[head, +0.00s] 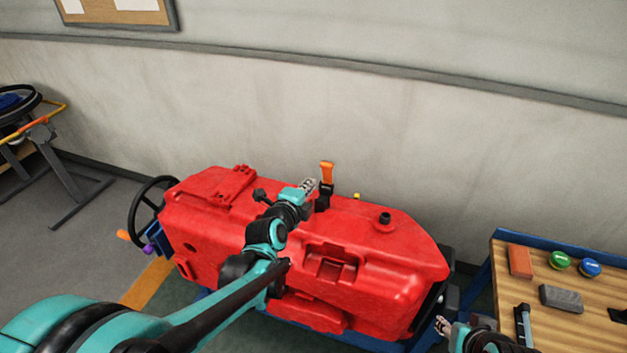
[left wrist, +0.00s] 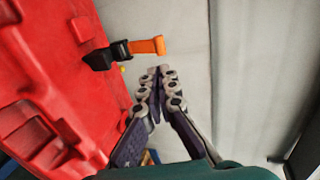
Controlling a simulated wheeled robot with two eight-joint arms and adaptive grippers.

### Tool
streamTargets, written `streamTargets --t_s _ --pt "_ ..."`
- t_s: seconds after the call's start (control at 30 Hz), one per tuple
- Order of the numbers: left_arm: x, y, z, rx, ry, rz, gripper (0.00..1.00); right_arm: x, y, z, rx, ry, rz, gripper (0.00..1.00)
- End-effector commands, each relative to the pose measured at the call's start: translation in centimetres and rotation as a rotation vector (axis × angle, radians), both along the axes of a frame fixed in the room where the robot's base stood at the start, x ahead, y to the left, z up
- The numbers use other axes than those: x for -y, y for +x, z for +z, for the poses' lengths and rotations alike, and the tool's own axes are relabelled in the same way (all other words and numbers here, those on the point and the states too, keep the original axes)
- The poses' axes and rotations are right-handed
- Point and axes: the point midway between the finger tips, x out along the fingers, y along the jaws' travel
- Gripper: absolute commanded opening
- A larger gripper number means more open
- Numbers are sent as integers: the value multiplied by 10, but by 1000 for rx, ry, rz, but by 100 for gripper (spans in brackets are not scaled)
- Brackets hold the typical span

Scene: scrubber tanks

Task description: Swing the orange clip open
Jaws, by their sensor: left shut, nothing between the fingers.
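The orange clip (head: 327,172) stands up from a black base (head: 323,196) at the far edge of the red tank (head: 390,258). In the left wrist view the clip (left wrist: 147,46) points away from the tank, just ahead and to the left of the fingertips. My left gripper (head: 310,185) is above the tank's top, beside the clip on its left in the head view. In the left wrist view its fingers (left wrist: 160,72) meet at the tips, shut and empty, apart from the clip. My right gripper (head: 441,325) is low beside the tank's right end; its finger state is unclear.
A wooden-topped table (head: 590,330) on the right holds an orange block (head: 520,261), a grey block (head: 561,299) and green and blue round things. A black wheel (head: 150,210) is at the tank's left end. The wall (head: 450,140) rises close behind the tank.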

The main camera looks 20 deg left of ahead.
Motion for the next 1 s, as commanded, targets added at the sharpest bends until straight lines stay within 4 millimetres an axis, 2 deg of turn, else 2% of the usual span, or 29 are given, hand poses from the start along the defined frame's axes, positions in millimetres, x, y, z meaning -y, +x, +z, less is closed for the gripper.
streamTargets --t_s 0.3,0.5,0.7,1.0 --pt "3 63 -23 -2 -1 -2 0 0 0 -20 0 0 0 40" --pt "4 98 -34 -2 -1 -2 0 0 0 -29 0 0 0 40" --pt "5 116 -38 -2 -1 -1 0 0 0 -33 0 0 0 40" --pt "5 120 -38 -2 -1 -1 0 0 0 -33 0 0 0 40"
